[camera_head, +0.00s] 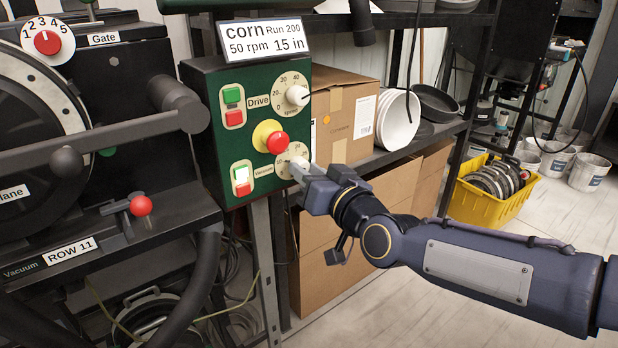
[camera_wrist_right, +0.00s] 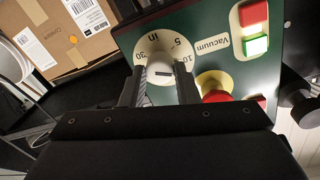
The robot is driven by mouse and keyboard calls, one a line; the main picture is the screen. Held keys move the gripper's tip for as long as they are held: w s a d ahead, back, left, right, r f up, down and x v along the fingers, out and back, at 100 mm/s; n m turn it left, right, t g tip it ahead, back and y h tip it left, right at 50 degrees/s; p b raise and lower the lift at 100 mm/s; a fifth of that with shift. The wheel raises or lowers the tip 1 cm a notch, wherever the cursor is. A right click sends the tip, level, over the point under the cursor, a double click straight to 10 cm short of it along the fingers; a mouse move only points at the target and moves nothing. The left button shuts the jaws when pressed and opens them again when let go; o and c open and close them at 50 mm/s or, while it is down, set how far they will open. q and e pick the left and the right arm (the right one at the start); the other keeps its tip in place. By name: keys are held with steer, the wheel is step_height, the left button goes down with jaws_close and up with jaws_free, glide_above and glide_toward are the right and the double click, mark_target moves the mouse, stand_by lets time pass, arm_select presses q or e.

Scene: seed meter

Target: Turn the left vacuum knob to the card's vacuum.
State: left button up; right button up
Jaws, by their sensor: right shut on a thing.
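The card (camera_head: 264,38) above the green box reads "corn, Run 200, 50 rpm, 15 in". The white vacuum knob (camera_wrist_right: 159,68) sits on a cream dial (camera_wrist_right: 150,45) marked with numbers such as 5, 10 and 30, beside the word "Vacuum". A short dark mark shows on the knob's face; I cannot tell which value it indicates. My right gripper (camera_wrist_right: 161,80) is shut on the vacuum knob, one finger on each side. In the head view my right gripper (camera_head: 306,173) covers much of the knob and part of its dial. My left gripper is out of view.
On the green box (camera_head: 215,85), the drive knob (camera_head: 297,95) and a red stop button (camera_head: 277,142) with a yellow base sit above the vacuum dial. Vacuum push buttons (camera_head: 241,180) are to its left. Cardboard boxes (camera_head: 345,115) stand close behind on the right.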

steer(key=shift+m+b, duration=1.85)
steer(key=shift+m, duration=1.65)
steer(key=shift+g, duration=0.3)
steer(key=o, duration=1)
steer(key=shift+d, duration=0.1)
steer(key=shift+b+v, duration=2.2)
steer(key=shift+v, duration=1.7)
